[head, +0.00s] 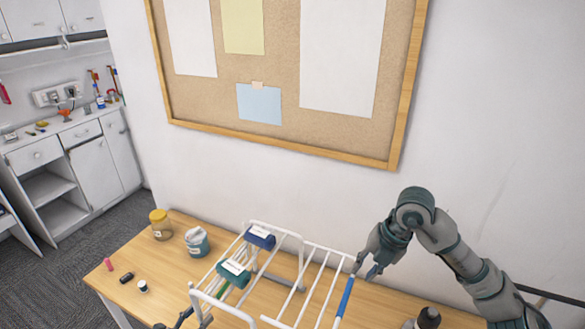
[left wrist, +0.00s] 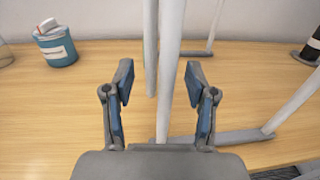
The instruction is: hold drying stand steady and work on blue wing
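The white drying stand (head: 301,270) stands on the wooden table. Its wing (head: 322,282) spreads to the right, with a blue sleeve (head: 346,296) on its outer bar. My right gripper (head: 367,268) is beside the upper end of that bar, its fingers apart; contact is unclear. My left gripper (head: 184,320) is at the stand's lower left, mostly cut off by the picture edge. In the left wrist view, my left gripper (left wrist: 163,100) is open, with a white upright (left wrist: 169,60) between its fingers and gaps on both sides.
A blue item (head: 261,237) and a teal item (head: 234,272) lie over the stand. A yellow-lidded jar (head: 160,224) and a teal tub (head: 197,242) stand at the left. A dark bottle (head: 428,317) is at the front right. A corkboard hangs behind.

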